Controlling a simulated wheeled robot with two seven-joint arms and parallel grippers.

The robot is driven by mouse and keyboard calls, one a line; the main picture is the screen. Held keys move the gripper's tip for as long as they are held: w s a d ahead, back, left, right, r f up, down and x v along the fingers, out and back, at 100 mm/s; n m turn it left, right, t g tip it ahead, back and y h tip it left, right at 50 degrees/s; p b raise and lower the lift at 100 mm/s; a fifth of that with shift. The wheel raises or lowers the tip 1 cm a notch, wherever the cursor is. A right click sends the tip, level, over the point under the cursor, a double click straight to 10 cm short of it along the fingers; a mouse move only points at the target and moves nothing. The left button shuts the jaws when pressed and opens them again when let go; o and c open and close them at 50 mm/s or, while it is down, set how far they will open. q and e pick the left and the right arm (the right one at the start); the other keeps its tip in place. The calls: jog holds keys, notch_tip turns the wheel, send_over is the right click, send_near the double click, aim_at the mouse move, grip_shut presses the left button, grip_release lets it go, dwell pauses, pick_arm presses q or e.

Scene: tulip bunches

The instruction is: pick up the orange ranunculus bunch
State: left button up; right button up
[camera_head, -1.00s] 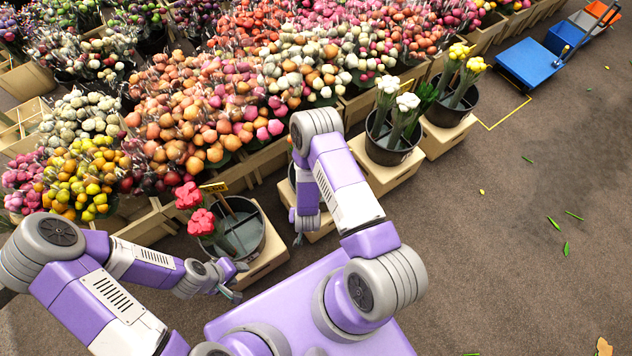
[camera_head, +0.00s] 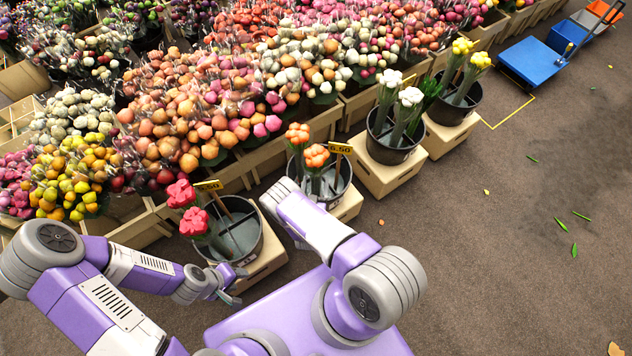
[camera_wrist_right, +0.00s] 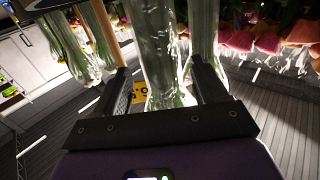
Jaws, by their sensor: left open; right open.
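Two orange ranunculus bunches, the back one (camera_head: 298,134) and the front one (camera_head: 316,157), stand upright in a black bucket (camera_head: 347,176) right of the pink bunches. My right gripper (camera_wrist_right: 163,88) is open in the right wrist view; in the head view my right arm hides it. A pale wrapped stem bundle (camera_wrist_right: 158,45) stands between or just beyond its fingers; contact cannot be told. Its flower heads are out of that view. My left gripper (camera_head: 238,286) is open and empty, low beside the pink bucket (camera_head: 255,245).
Pink bunches (camera_head: 181,194) stand in the left bucket. A yellow price sign (camera_head: 340,148) rises at the orange bucket. White bunches (camera_head: 411,96) and yellow bunches (camera_head: 480,60) stand further right. Dense flower rows fill the back; the floor (camera_head: 500,250) at right is mostly clear.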

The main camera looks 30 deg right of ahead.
jog(key=x, duration=0.3)
jog(key=shift+w+b, duration=0.2)
jog(key=shift+b, duration=0.2)
jog(key=shift+c, duration=0.2)
jog(key=c, duration=1.2)
